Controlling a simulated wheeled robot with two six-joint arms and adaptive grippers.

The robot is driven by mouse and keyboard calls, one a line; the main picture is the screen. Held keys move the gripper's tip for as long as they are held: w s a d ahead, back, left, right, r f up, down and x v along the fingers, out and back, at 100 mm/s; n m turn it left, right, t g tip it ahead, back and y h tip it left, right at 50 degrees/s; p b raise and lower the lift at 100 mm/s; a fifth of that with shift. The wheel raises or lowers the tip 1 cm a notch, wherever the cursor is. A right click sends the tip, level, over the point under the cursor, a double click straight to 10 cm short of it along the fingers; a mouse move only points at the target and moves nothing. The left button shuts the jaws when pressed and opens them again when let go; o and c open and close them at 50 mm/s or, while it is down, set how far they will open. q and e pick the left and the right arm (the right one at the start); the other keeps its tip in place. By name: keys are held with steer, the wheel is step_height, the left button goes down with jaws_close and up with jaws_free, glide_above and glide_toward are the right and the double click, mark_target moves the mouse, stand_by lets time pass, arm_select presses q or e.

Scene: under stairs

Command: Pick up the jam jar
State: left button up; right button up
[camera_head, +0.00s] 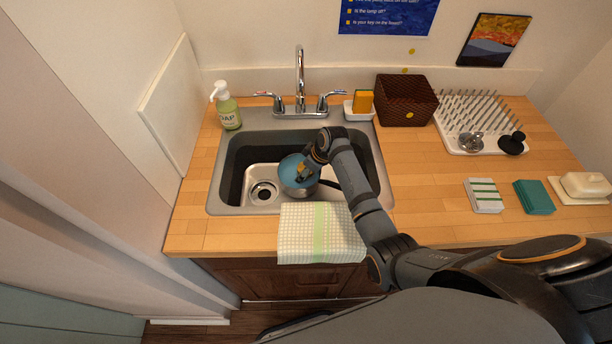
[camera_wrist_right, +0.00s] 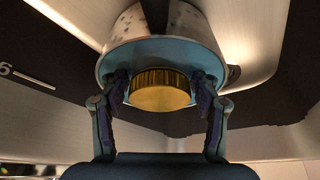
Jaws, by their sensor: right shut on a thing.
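The jam jar shows as a round gold lid (camera_wrist_right: 160,90) in the right wrist view; the rest of its body is hidden. It is inside a saucepan (camera_wrist_right: 165,50) with a light blue inside and a speckled outside. In the head view the saucepan (camera_head: 289,169) stands in the sink basin, and a bit of gold shows at the fingers. My right gripper (camera_head: 304,173) reaches down into the saucepan. In the wrist view its fingers (camera_wrist_right: 161,98) are on both sides of the lid, shut on the jar. My left gripper is out of view.
The sink rim (camera_head: 222,190) surrounds the saucepan, with the faucet (camera_head: 300,80) behind. A checked towel (camera_head: 318,235) hangs over the front edge. A soap bottle (camera_head: 227,108), sponge (camera_head: 363,101), basket (camera_head: 407,100) and drying rack (camera_head: 480,115) stand around the sink.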

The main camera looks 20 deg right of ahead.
steer(key=shift+c, duration=1.1)
steer(key=shift+w+r, duration=0.15)
steer(key=shift+r, duration=0.25)
step_height(320, 180, up, 9)
steer(key=shift+r+b, duration=0.15)
steer(key=shift+b, duration=0.45)
steer(key=o, duration=1.2)
steer(key=c, duration=1.2)
